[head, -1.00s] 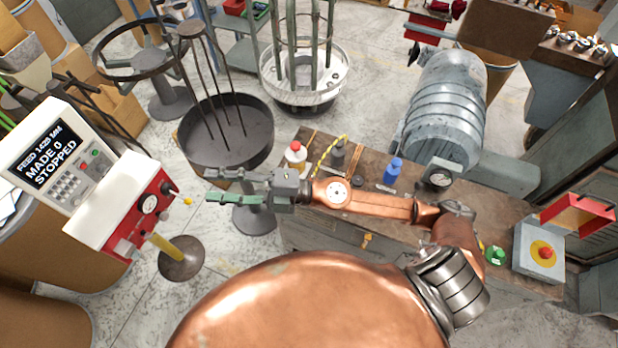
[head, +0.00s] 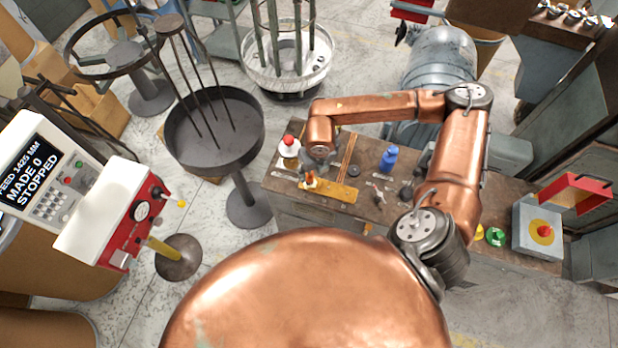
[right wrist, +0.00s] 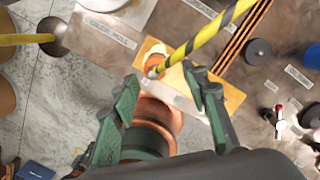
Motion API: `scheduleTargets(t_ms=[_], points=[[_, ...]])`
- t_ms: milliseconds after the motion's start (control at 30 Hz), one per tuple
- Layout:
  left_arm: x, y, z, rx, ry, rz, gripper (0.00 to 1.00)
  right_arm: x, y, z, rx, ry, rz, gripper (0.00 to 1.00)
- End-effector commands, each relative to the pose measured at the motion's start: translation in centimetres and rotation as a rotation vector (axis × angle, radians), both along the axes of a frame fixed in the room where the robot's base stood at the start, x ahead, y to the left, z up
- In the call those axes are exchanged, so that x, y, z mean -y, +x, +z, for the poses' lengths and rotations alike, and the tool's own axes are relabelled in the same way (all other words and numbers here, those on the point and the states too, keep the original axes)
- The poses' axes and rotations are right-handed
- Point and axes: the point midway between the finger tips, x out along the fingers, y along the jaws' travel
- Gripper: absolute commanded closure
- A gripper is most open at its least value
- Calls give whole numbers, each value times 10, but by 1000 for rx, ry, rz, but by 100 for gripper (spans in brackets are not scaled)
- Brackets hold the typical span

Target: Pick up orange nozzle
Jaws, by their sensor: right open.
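The orange nozzle (head: 309,181) shows as a small orange piece on the workbench, just below my right gripper (head: 314,166), and my arm partly hides it. In the right wrist view an orange piece with a pale top (right wrist: 153,57) stands by a yellowish plate, ahead of the fingertips. My right gripper (right wrist: 165,88) is open there, its two green fingers spread wide. A copper and dark green round shape (right wrist: 155,118) lies between the fingers; I cannot tell what it is. No grip shows. My left gripper is out of view.
A white bottle with a red cap (head: 289,148) stands close left of my right gripper. A blue bottle (head: 388,158) stands to the right. A yellow-black striped rod or hose (right wrist: 205,37) passes close to the orange piece. Small loose parts lie on the workbench (head: 345,170).

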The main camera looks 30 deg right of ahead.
Motion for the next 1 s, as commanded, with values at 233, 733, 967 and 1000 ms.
scheduleTargets(t_ms=[233,733,967,1000], points=[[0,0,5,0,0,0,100,-4,12,-33,-2,2,2,58],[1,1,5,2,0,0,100,-4,14,-47,-1,4,3,66],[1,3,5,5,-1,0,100,-4,14,-46,-1,4,3,82],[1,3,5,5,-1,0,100,-4,14,-46,-1,4,3,85]])
